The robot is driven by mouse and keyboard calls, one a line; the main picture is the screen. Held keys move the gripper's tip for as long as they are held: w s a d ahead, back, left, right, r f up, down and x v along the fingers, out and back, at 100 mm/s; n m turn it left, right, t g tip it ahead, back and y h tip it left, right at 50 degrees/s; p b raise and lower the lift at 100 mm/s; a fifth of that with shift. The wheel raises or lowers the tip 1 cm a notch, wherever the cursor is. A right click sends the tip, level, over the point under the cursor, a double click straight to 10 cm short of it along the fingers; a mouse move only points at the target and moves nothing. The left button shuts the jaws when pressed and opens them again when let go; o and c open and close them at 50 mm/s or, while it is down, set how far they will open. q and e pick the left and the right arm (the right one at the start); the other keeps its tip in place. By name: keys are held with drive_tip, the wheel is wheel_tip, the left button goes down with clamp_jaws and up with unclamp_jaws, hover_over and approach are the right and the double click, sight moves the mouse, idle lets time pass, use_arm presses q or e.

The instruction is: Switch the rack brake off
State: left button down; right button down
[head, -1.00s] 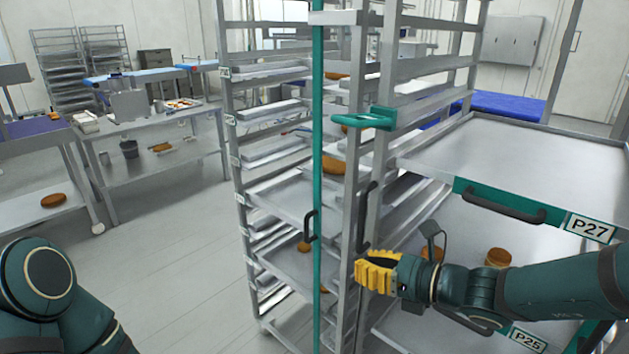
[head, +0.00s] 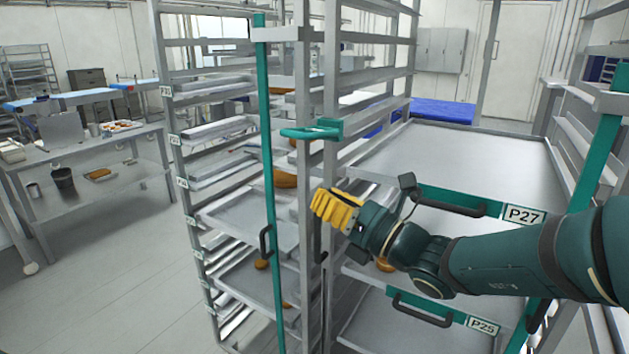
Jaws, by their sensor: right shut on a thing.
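A tall metal rack (head: 333,100) stands in front of me in the head view. A green loop-shaped lever (head: 312,131) sticks out to the left from its front post; it may be the brake, but no label shows. My right gripper (head: 336,208), with yellow fingers, is below the lever and apart from it, at the front post. It is shut on what appears to be the upright black handle (head: 321,257) on that post. The fingers hide most of the handle; its lower end shows beneath them. My left gripper is not in view.
A green vertical bar (head: 268,180) with a black handle stands just left of the post. Shelves with trays and brown rounds lie behind. Drawers labelled P27 (head: 525,215) and P25 (head: 483,326) are at the right. Clear floor (head: 110,270) lies at the left.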

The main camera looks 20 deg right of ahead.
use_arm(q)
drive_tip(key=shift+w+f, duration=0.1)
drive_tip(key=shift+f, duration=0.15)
use_arm(e)
drive_tip(key=w+a+r, duration=0.3)
drive_tip(key=w+r, duration=0.2)
drive_tip(key=w, duration=0.3)
drive_tip(key=shift+a+r, duration=0.3)
drive_tip(key=shift+r, duration=0.05)
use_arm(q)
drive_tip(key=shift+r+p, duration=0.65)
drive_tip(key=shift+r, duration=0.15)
use_arm(e)
drive_tip(key=shift+r+m, duration=0.5)
drive_tip(key=shift+r, duration=0.05)
